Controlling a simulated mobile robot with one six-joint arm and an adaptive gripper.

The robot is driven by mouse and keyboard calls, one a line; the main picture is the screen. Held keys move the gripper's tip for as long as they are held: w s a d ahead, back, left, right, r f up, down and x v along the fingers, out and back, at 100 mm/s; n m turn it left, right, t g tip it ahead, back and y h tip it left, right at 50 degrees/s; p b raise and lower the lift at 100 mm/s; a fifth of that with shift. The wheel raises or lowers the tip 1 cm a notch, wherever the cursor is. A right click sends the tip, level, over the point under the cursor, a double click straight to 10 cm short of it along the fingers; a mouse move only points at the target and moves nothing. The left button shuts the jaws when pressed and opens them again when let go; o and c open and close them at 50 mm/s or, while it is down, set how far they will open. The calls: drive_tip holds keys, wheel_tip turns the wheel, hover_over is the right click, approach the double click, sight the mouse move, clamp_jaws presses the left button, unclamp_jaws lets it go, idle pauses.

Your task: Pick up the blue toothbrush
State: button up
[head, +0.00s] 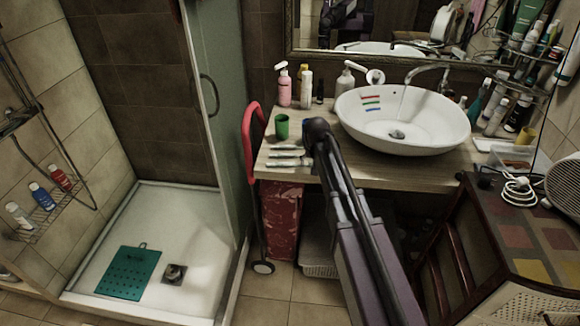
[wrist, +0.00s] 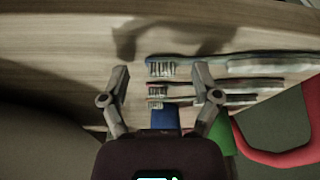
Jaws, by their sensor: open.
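Several toothbrushes lie side by side on the wooden counter. In the wrist view, the topmost toothbrush (wrist: 205,59) has a dark blue neck and pale bristles, and appears to be the blue one. Another with a reddish neck (wrist: 190,84) and a dark one (wrist: 232,98) lie below it. In the head view, the brushes (head: 288,162) lie left of my arm's end; their colours are unclear there. My gripper (wrist: 161,71) is open and empty above the counter, its fingertips framing the blue brush's bristle end in the picture. Its height above the brush is unclear. The fingers are hidden in the head view.
A green cup (head: 281,126) stands behind the brushes. A red curved handle (head: 250,128) rises beside the counter's left end. The white basin (head: 430,138) is to the right; bottles (head: 284,88) stand behind. A blue patch (wrist: 165,118) before my palm is unclear.

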idle(0.3)
drive_tip(key=c, duration=0.9)
drive_tip(key=shift+r, duration=0.25)
wheel_tip(320, 180, up, 3)
drive_tip(key=p, duration=0.3)
drive_tip(key=shift+p, duration=0.3)
drive_tip(key=shift+s+r, duration=0.25)
drive_tip(key=shift+r, duration=0.05)
drive_tip(key=s, duration=0.5)
drive_tip(key=s+a+p, duration=0.1)
drive_tip(key=s, duration=0.4)
drive_tip(key=s+r, duration=0.1)
drive_tip(key=s, duration=0.4)
drive_tip(key=shift+s+a, duration=0.2)
drive_tip(key=shift+a, duration=0.2)
